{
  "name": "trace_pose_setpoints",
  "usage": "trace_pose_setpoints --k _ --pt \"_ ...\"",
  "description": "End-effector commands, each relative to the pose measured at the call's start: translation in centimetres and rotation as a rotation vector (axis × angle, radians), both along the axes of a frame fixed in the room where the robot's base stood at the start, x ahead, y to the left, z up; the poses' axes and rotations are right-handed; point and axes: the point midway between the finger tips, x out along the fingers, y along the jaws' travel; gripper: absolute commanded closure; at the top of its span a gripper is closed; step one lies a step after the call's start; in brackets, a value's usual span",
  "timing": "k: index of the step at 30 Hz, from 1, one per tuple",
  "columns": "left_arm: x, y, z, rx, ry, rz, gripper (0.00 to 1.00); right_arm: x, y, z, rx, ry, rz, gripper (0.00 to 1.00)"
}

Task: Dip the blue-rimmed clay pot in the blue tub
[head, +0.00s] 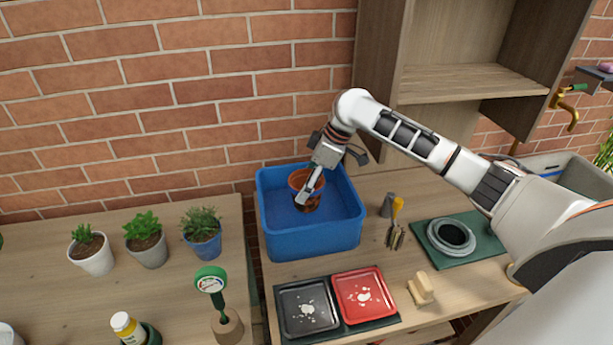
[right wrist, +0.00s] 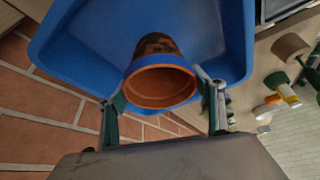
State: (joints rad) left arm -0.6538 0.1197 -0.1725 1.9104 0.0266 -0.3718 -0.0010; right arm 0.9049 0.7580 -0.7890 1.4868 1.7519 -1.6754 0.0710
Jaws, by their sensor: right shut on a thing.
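The clay pot (head: 303,181) is orange-brown with a darker, mottled lower part, and it is inside the walls of the blue tub (head: 309,242). My right gripper (head: 311,188) reaches down into the tub and is shut on the pot. In the right wrist view the pot (right wrist: 160,85) sits between the two fingers, its open mouth towards the camera and its base towards the tub (right wrist: 95,70). My left gripper is not in view.
Black (head: 307,307) and red (head: 364,295) trays stand in front of the tub. Potted plants (head: 146,239) stand on the left table. A wooden shelf (head: 470,82) stands behind my right arm.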

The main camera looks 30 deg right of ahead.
Motion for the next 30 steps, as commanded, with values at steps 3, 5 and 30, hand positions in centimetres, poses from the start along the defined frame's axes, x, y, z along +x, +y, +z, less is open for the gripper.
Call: trace_pose_setpoints --k 3,5,30 --pt "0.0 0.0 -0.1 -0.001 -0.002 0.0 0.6 0.0 0.1 -1.0 0.001 0.0 0.0 0.65" --pt "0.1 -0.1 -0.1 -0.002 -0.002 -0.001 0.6 0.0 0.1 -1.5 0.001 0.0 0.0 0.65" --pt "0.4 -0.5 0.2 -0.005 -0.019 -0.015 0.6 0.0 0.1 -5.5 0.0 -0.001 0.002 0.65"
